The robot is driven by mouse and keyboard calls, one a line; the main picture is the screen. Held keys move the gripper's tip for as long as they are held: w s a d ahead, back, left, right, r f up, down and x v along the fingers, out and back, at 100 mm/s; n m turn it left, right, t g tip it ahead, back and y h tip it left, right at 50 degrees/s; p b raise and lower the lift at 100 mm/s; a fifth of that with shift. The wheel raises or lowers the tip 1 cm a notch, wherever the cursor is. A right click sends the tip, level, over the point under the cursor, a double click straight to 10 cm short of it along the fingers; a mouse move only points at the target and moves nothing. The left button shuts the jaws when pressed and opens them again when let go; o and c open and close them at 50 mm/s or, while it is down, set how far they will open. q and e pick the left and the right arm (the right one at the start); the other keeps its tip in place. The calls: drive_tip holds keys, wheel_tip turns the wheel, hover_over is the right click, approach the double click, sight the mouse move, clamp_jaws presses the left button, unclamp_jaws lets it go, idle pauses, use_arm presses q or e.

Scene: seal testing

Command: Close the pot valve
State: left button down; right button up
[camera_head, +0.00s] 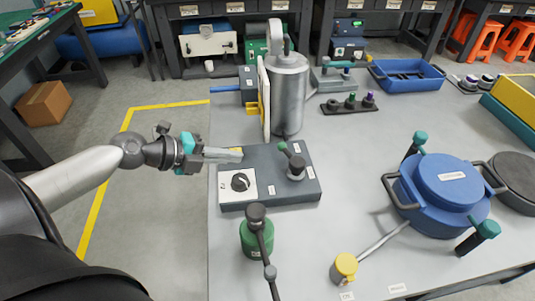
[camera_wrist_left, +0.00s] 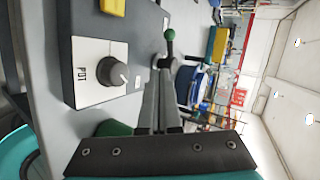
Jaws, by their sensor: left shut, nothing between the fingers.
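A dark grey box (camera_head: 265,165) sits on the table, with a white dial panel (camera_head: 238,184) on its left part. On its right part is a small valve (camera_head: 296,168) with a green-tipped lever (camera_head: 284,147) tilted up to the left. The valve lever also shows in the left wrist view (camera_wrist_left: 169,36), beyond the fingertips. A blue lidded pot (camera_head: 440,195) stands at right. I cannot tell for certain which fitting is the pot valve. My left gripper (camera_head: 240,154) is shut and empty, left of the lever and apart from it; its fingers show in the wrist view (camera_wrist_left: 167,78).
A tall metal cylinder (camera_head: 287,95) stands behind the box. A green container with a black rod (camera_head: 256,238) stands in front. A yellow-capped item (camera_head: 344,268) lies near the front edge. A blue tray (camera_head: 405,75) is at the back. The table is clear between box and pot.

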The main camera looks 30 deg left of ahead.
sight(285, 153)
use_arm(q)
drive_tip(key=shift+w+d+f+t+y, duration=0.15)
drive_tip(key=shift+w+d+t+y, duration=0.15)
drive_tip(key=shift+d+t, duration=0.2)
drive_tip(key=shift+x, duration=2.15)
drive_tip(key=shift+r+p+x, duration=0.2)
drive_tip(key=shift+p+x, duration=0.2)
drive_tip(key=shift+x, duration=1.3)
drive_tip(key=shift+r+p+x, duration=0.15)
drive_tip(key=shift+p+x, duration=0.25)
drive_tip(key=shift+x, duration=1.3)
drive_tip(key=shift+w+d, duration=0.1)
drive_tip(key=shift+w, duration=0.05)
